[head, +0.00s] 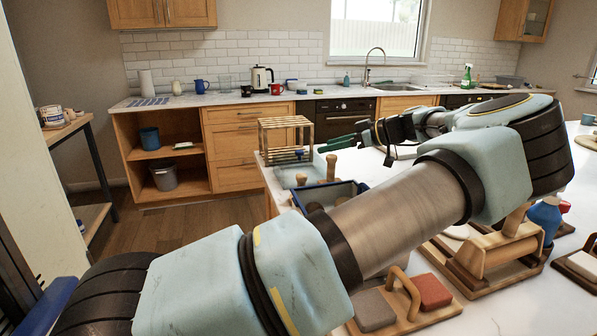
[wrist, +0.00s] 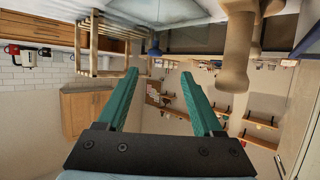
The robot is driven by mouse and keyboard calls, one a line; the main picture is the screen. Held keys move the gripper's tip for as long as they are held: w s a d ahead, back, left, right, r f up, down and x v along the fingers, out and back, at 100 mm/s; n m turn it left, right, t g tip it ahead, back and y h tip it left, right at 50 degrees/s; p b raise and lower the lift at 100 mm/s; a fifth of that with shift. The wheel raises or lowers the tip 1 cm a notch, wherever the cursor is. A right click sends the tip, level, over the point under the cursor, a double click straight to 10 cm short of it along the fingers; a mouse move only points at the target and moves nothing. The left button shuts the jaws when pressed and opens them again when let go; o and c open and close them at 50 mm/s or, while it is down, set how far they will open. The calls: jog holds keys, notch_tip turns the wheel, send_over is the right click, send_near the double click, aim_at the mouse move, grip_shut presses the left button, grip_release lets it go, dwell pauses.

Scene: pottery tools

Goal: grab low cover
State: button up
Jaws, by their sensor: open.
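I cannot pick out a low cover with certainty in either view. My gripper (head: 325,145) has green fingers, is open and empty, and points left above the white table near the slatted wooden rack (head: 285,133). The wrist view looks upside down. There my gripper (wrist: 160,68) spreads its two fingers apart with nothing between them. The rack (wrist: 93,45) stands to their left, a small blue piece (wrist: 155,46) beyond the fingertips, and a knobbed wooden handle (wrist: 237,55) to the right. My arm hides much of the table.
A dark blue-rimmed tray (head: 350,187) and a wooden-handled tool (head: 331,166) stand left of my arm. A wooden carrier with a grey block (head: 373,311) and red block (head: 433,291) is in front. A blue bottle (head: 545,216) stands right. A kitchen counter (head: 210,98) runs behind.

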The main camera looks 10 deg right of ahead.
aim_at(299, 151)
jog(key=p+x, duration=0.1)
jog(key=x, duration=0.5)
jog(key=shift+w+d+f+p, duration=0.1)
jog(key=shift+w+f+p, duration=0.1)
jog(key=shift+p, duration=0.1)
jog(key=p+x, duration=0.3)
jog(key=x, duration=0.1)
jog(key=shift+w+r, duration=0.3)
jog(key=shift+r, duration=0.05)
jog(key=shift+w+a+f, duration=0.25)
jog(key=shift+a+f, duration=0.1)
jog(key=shift+a, duration=0.05)
grip_shut()
